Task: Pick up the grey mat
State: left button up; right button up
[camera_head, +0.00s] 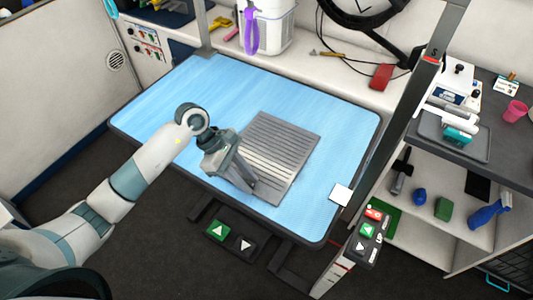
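The grey mat (283,147) is a ribbed square lying on the blue top of the grooming table (170,110), right of its middle. My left gripper (262,193) reaches in from the left and points down over the mat's near left part, hiding that part. Its fingertips are at or just above the mat near its front edge. I cannot tell whether they touch it or how far apart they are. My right gripper is not in view.
A small white square (341,194) lies at the table's right corner. A dark post (405,110) stands along the right side, with shelves and a grey tray (470,147) beyond. A red item (382,77) lies behind the table. The table's left half is clear.

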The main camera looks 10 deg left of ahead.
pick_arm(q)
grip_shut()
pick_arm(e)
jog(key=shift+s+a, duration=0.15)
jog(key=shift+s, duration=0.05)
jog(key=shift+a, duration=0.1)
pick_arm(q)
jog(key=shift+r, duration=0.15)
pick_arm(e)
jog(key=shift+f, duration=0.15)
